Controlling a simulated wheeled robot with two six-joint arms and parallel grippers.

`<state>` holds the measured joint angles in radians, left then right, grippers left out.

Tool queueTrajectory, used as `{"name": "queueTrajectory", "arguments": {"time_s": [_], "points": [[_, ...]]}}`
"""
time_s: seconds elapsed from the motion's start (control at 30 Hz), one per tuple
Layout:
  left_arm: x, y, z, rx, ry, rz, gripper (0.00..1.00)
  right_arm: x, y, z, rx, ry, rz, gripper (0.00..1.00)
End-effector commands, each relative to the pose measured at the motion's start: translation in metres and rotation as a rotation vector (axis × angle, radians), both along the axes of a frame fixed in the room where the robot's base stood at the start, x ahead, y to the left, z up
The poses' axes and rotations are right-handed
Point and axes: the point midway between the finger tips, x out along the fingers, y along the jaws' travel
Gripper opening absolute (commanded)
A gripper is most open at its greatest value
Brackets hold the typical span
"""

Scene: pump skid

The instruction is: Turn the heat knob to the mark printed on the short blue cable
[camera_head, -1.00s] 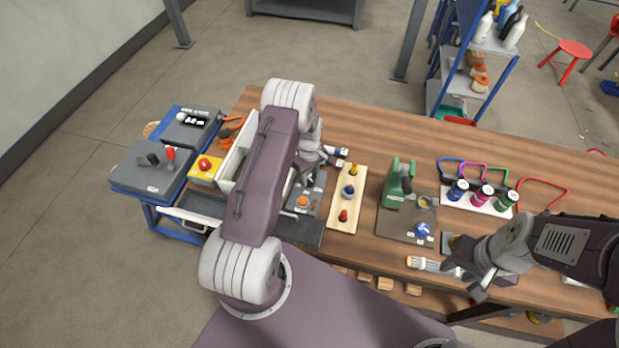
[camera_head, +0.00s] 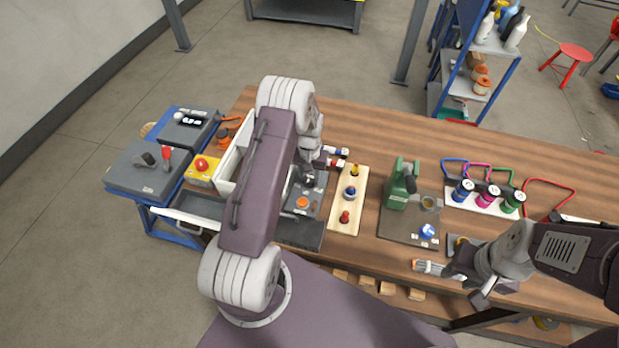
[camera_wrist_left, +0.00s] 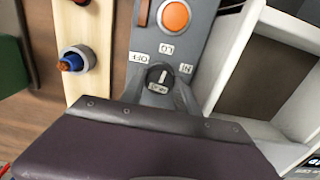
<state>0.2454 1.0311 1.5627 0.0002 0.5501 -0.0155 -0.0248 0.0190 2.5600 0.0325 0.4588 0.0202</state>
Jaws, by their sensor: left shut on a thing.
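My left gripper (camera_wrist_left: 161,84) is shut on the knob, one finger on each side. My right gripper (camera_head: 452,272) is over the table's front.
An orange button (camera_wrist_left: 174,16) is on the same panel. A wooden strip (camera_head: 337,213) with coloured knobs stands beside it. A green machine (camera_head: 396,185) and coloured looped cables (camera_head: 475,168) are further right. A white bin (camera_head: 232,165) is left.

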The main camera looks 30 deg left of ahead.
Motion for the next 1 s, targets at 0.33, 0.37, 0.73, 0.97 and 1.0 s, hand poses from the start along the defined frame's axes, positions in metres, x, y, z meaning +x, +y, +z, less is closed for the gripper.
{"name": "queueTrajectory", "arguments": {"time_s": [0.33,0.37,0.73,0.97,1.0], "points": [[0.004,0.002,0.002,0.005,-0.012,-0.326,0.00,0.000,0.000,-0.008,0.000,0.000,0.000,0.36],[0.004,0.002,0.002,0.005,-0.013,-0.354,0.00,0.000,0.000,-0.009,0.000,0.000,0.000,0.36],[0.005,0.002,0.003,0.007,-0.014,-0.675,0.00,0.000,0.000,-0.014,0.000,0.000,0.000,0.36],[0.005,0.002,0.004,0.008,-0.014,-0.816,0.00,0.000,0.000,-0.016,0.000,0.000,0.000,0.36],[0.005,0.002,0.004,0.007,-0.014,-0.833,0.00,0.000,0.000,-0.016,0.000,0.000,0.000,0.36]]}}
